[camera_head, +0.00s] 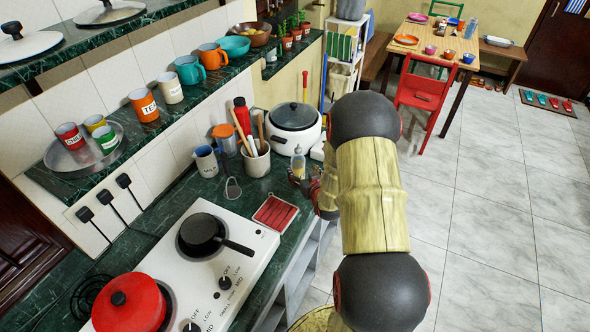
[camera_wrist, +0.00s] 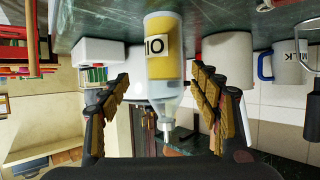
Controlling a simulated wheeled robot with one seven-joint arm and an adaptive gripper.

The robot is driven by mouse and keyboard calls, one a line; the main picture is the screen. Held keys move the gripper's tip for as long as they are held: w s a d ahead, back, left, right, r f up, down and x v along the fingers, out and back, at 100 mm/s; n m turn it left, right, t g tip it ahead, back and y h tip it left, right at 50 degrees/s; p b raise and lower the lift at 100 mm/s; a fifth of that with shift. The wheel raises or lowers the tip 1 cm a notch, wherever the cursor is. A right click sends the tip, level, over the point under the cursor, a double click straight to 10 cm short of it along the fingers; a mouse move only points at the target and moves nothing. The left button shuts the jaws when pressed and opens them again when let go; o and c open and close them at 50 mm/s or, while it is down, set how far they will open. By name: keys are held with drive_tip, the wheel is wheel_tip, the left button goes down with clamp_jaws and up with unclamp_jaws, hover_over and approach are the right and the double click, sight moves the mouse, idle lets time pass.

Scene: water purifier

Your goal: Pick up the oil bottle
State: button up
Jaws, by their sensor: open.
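The oil bottle (camera_head: 298,163) stands upright on the green counter, near its edge, in front of the white rice cooker in the head view. In the wrist view, which appears upside down, the oil bottle (camera_wrist: 163,62) shows a label reading "OIL", partly cut, and a narrow nozzle. My gripper (camera_wrist: 157,105) is open, with one finger on each side of the bottle and a visible gap to each. In the head view my gripper (camera_head: 308,181) is beside the bottle, mostly hidden behind my arm.
A white utensil crock (camera_head: 256,162) and a milk mug (camera_head: 206,162) stand left of the bottle. The rice cooker (camera_head: 294,130) is behind it. Open floor lies right.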

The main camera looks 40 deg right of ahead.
sight(298, 166)
drive_tip(key=x, duration=0.1)
drive_tip(key=b+x, duration=0.1)
drive_tip(key=x, duration=0.3)
drive_tip(key=shift+w+a+f, duration=0.1)
drive_tip(key=shift+w+a, duration=0.1)
drive_tip(key=shift+a, duration=0.05)
drive_tip(key=c, duration=1.5)
drive_tip(key=shift+c, duration=0.3)
